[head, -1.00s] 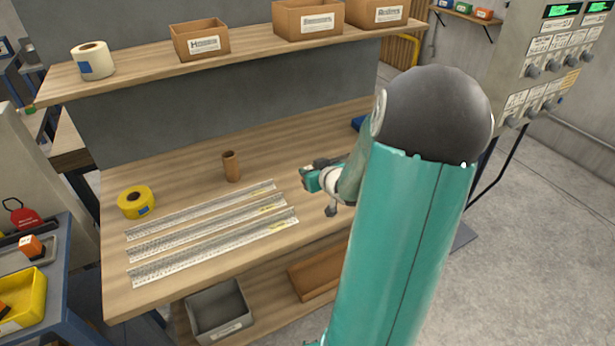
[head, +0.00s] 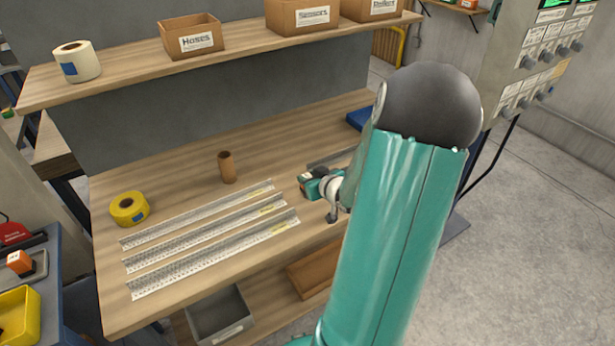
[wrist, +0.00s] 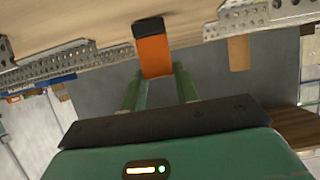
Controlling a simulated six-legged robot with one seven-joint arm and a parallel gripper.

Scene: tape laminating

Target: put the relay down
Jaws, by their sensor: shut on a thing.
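An orange relay (wrist: 154,56) with a black end is between the two green fingers of my gripper (wrist: 156,76) in the wrist view. The gripper is shut on it. The black end overlaps the wooden bench top in that view; I cannot tell whether it touches the wood. In the head view my gripper (head: 307,187) is low over the right part of the workbench (head: 200,198), just right of the metal strips. The relay is not clearly seen there.
Several perforated metal strips (head: 205,232) lie on the bench. A yellow tape roll (head: 128,208) and a brown tube (head: 227,167) stand behind them. A blue item (head: 360,119) is at the back right. Bare wood shows behind the strips.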

